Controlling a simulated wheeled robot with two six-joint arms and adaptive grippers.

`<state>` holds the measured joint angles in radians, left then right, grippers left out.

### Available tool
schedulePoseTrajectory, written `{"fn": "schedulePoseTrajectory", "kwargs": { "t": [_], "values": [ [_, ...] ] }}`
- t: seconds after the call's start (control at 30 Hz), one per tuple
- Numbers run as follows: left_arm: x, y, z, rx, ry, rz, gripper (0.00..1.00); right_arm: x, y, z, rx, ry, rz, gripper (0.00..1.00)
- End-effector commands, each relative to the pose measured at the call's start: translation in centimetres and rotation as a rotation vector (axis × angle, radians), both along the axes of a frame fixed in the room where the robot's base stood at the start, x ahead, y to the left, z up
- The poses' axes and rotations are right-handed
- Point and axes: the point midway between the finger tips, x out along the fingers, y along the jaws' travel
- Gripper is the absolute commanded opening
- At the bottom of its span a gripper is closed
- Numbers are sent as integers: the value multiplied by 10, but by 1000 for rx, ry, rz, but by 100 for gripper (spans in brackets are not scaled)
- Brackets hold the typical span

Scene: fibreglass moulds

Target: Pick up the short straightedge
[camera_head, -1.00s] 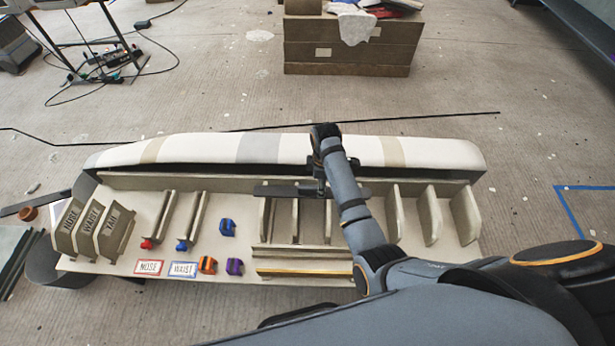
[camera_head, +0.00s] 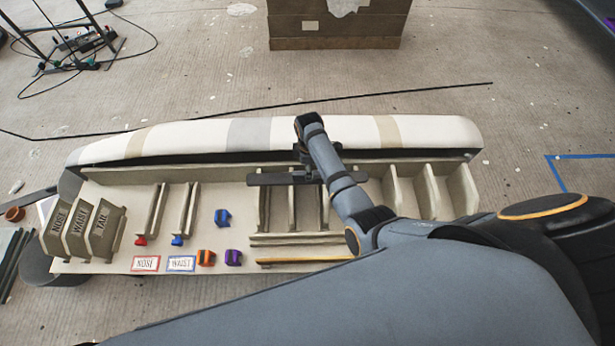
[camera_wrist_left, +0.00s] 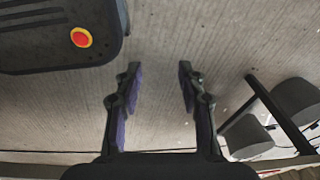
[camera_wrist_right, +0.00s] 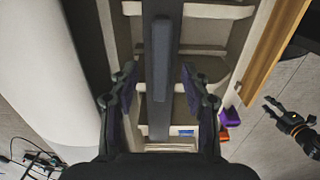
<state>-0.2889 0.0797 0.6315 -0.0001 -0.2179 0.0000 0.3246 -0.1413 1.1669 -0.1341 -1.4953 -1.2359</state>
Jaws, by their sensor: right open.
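The short straightedge (camera_head: 268,179) is a dark grey bar with a raised grip strip. It lies across the upright dividers of the tray in the head view. My right gripper (camera_head: 308,177) is over its middle. In the right wrist view the straightedge (camera_wrist_right: 160,118) runs lengthwise between the fingers of my right gripper (camera_wrist_right: 160,78), which is open with a gap on each side. My left gripper (camera_wrist_left: 157,75) is open and empty above the bare floor in the left wrist view; the head view does not show it.
The beige tray (camera_head: 110,267) holds NOSE, WAIST and TAIL templates (camera_head: 82,228), coloured clamps (camera_head: 222,217) and a wood-edged bar (camera_head: 305,260). A long white striped mould (camera_head: 350,131) lies behind it. A wooden crate (camera_head: 335,43) stands farther back.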

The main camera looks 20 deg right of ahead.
Motion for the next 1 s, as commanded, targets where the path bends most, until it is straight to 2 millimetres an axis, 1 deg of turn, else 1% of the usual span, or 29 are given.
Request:
{"fn": "schedulePoseTrajectory", "kwargs": {
  "t": [0.03,0.1,0.2,0.3,0.43,0.47,0.8,1.0],
  "values": [
    [1,0,0,0,-1,0,40,-1,3,-10,0,4,1,47],
    [-2,0,-3,0,4,0,40,-1,4,-22,0,2,0,47],
    [-9,0,-5,0,15,1,40,-1,4,-32,-1,0,-1,47],
    [-16,0,-6,0,25,1,40,-1,4,-35,0,0,-1,47],
    [-18,0,-6,0,28,1,40,-1,4,-34,0,0,-1,47],
    [-18,0,-6,0,28,1,40,-1,4,-34,0,0,-1,46],
    [-17,0,-6,0,27,1,40,-1,4,-34,0,0,-1,0],
    [-17,0,-5,0,26,1,40,-1,4,-34,0,-1,-1,0]
  ]
}}
